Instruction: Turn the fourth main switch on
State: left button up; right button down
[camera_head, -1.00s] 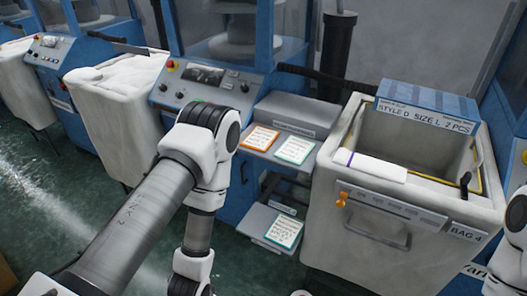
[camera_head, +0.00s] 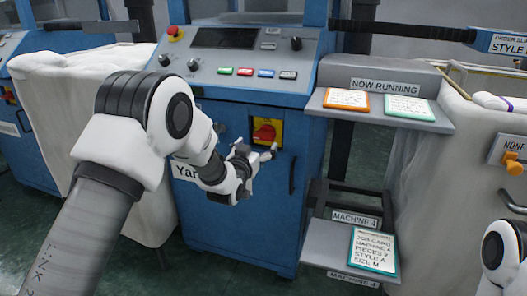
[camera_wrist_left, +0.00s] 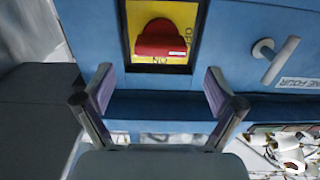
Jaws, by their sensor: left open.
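The main switch (camera_head: 266,132) is a red rotary knob on a yellow plate, on the front of a blue machine cabinet. In the left wrist view the red knob (camera_wrist_left: 162,38) is near the top middle, its handle lying across the picture. The letters ON and OFF show on the plate, below and to the right of the knob. My left gripper (camera_head: 258,152) is open and empty, just in front of the cabinet and slightly below the switch. In the left wrist view its two fingers (camera_wrist_left: 162,90) stand apart below the knob, not touching it. My right gripper is out of view.
A label ending in "NE FOUR" (camera_wrist_left: 299,83) and a grey handle (camera_wrist_left: 275,58) are right of the switch. Above is a control panel (camera_head: 240,68) with coloured buttons and a red stop button (camera_head: 175,33). Card shelves (camera_head: 380,112) stand right; a white fabric bin (camera_head: 75,85) stands left.

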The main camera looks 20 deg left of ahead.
aim_at(263, 139)
pick_arm(q)
jog(key=w+b, duration=0.1)
jog(key=w, duration=0.5)
jog(key=shift+w+f, duration=0.15)
jog(key=c, duration=1.1)
jog(key=shift+c, duration=0.2)
jog(key=shift+m, duration=0.3)
jog(key=m+p, duration=0.1)
jog(key=m, duration=0.2)
jog(key=shift+d+p, duration=0.1)
jog(key=shift+p, duration=0.25)
jog(key=m+p, duration=0.1)
jog(key=m, duration=0.3)
jog(key=shift+m, duration=0.4)
jog(key=m+p, duration=0.1)
jog(key=m, duration=0.3)
jog(key=shift+m, duration=0.3)
jog(key=m+p, duration=0.1)
jog(key=m, duration=0.3)
jog(key=shift+m, duration=0.4)
jog(key=shift+f, duration=0.1)
